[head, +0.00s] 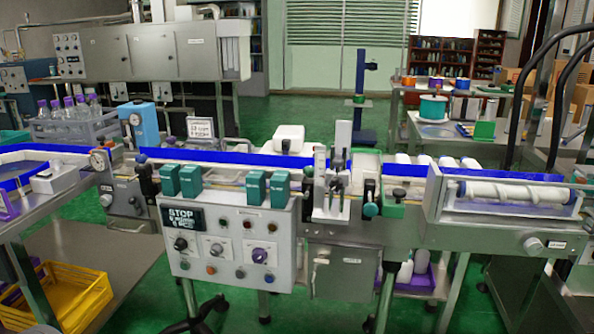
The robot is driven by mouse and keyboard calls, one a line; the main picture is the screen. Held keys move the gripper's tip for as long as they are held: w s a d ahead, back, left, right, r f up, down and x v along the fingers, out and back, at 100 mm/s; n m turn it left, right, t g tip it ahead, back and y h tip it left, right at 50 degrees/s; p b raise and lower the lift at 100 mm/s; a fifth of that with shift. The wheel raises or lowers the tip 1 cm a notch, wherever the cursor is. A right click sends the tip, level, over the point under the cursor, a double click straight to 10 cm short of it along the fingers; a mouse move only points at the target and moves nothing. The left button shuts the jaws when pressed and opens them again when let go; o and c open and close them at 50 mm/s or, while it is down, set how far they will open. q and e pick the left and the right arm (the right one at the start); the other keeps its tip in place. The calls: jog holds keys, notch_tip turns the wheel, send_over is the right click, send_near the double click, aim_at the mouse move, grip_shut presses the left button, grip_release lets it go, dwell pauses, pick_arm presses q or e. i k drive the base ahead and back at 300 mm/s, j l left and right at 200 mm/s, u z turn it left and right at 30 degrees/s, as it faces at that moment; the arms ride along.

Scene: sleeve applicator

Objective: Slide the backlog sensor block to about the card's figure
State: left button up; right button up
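Several teal blocks sit on a thin rail along the front of the conveyor, above the control panel. One pair is on the left, with an outer block (170,180) and an inner block (190,182). Another pair is on the right, with an inner block (254,187) and an outer block (280,188). I cannot tell which is the backlog sensor block. A white card (201,128) with dark print stands behind the conveyor on the left; its figure is too small to read surely. Neither of my grippers shows.
The control panel (228,245) has knobs, buttons and a dark display beginning with STOP. A grey upright mechanism (335,185) stands right of the blocks. A roller unit (515,195) is at the right, a yellow crate (70,298) at lower left. The space before the panel looks clear.

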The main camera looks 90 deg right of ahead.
aim_at(338, 162)
jog(key=z, duration=3.15)
